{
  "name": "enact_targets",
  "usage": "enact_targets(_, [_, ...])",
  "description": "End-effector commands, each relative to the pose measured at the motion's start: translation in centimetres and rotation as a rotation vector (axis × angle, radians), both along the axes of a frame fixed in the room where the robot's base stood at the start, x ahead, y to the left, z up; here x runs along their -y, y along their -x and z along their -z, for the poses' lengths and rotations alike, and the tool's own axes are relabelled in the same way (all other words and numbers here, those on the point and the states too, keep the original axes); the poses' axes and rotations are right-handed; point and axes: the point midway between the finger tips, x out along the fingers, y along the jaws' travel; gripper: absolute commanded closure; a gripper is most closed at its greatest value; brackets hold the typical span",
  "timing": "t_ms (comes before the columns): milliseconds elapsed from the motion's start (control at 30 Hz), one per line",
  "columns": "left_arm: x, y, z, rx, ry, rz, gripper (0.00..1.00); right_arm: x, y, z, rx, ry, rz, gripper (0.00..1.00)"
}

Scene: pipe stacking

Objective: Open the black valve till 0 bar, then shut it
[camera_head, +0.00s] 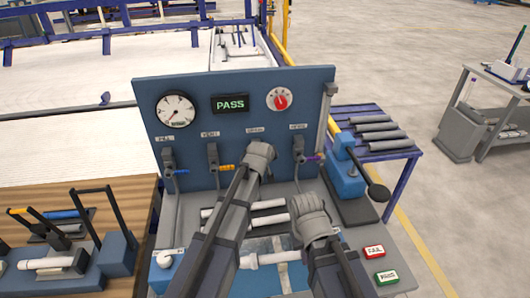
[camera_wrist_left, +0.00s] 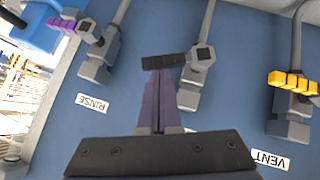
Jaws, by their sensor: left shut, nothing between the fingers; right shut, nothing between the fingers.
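The black valve shows in the left wrist view, its black handle (camera_wrist_left: 163,61) pointing sideways from the grey valve body (camera_wrist_left: 196,77). My left gripper (camera_wrist_left: 159,75) is shut and empty, its fingertips at the handle's edge; I cannot tell whether they touch. In the head view my left gripper (camera_head: 259,153) covers this valve, below the label that seems to read DRAIN. The gauge (camera_head: 175,110) is at the panel's upper left, its needle toward the lower left; its numbers are too small to read. My right gripper (camera_head: 312,207) is shut and empty, lower right, away from the panel.
Blue-handled (camera_head: 169,163), orange-handled (camera_head: 213,158) and purple-handled (camera_head: 300,150) valves flank the black one on the blue panel (camera_head: 235,85). A display (camera_head: 230,104) reads PASS; a red knob (camera_head: 280,100) is beside it. White pipes (camera_head: 265,220) lie below. A blue lever device (camera_head: 347,178) stands right.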

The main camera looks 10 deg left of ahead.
Motion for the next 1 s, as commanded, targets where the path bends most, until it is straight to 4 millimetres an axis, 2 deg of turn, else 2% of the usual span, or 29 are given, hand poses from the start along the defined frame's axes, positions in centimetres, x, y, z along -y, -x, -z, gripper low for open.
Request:
enact_targets(367, [1.4, -0.5, 1.4, -0.075, -0.259, 0.0, 1.0, 0.0, 0.0, 0.4, 0.0, 0.0, 0.0, 1.0])
enact_targets(1000, [1.7, -0.5, 1.9, -0.075, -0.25, 0.0, 1.0, 0.0, 0.0, 0.9, 0.0, 0.0, 0.0, 1.0])
